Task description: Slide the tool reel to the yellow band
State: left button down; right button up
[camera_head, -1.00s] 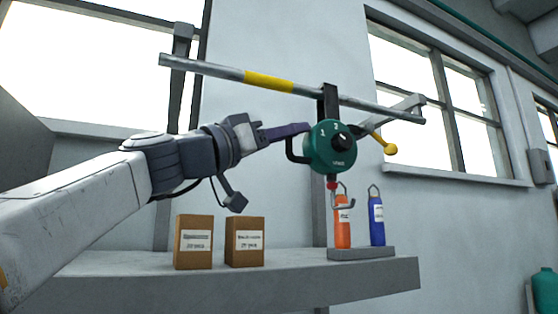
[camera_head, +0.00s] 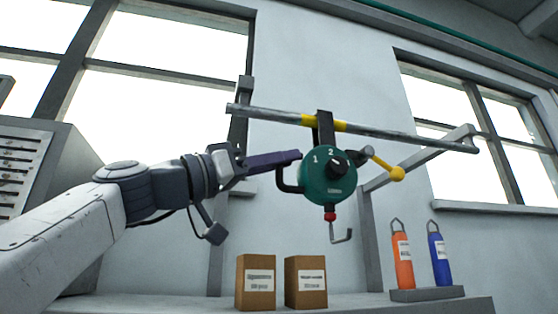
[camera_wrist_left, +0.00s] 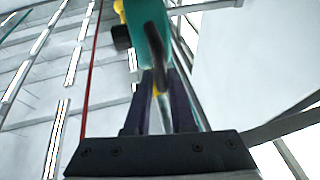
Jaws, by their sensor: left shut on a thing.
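The green tool reel (camera_head: 328,180) hangs from the rail (camera_head: 400,138) by a black bracket (camera_head: 325,122). The yellow band (camera_head: 308,121) shows on both sides of the bracket, so the bracket is in front of the band. My left gripper (camera_head: 296,158) comes in from the left and is shut on the reel's black side handle (camera_head: 284,182). In the left wrist view the handle (camera_wrist_left: 157,45) lies between the purple fingers (camera_wrist_left: 160,105), with the green reel (camera_wrist_left: 135,22) behind it. A hook hangs below the reel. My right gripper is not in view.
A shelf below holds two brown boxes (camera_head: 256,282) (camera_head: 306,281), an orange bottle (camera_head: 402,256) and a blue bottle (camera_head: 439,255). A grey panel (camera_head: 60,180) stands at left.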

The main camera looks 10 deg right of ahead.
pick_arm(q)
jog(key=c, duration=0.9)
grip_release()
jog(key=shift+w+a+t, duration=0.1)
jog(key=shift+w+t, duration=0.05)
jog(key=shift+t, duration=0.15)
jog(key=shift+o, duration=0.2)
jog(key=shift+a+f+b, duration=0.15)
jog(key=shift+a+b, duration=0.1)
jog(key=shift+b, duration=0.05)
jog(key=b+v, duration=0.5)
jog(key=v, duration=0.5)
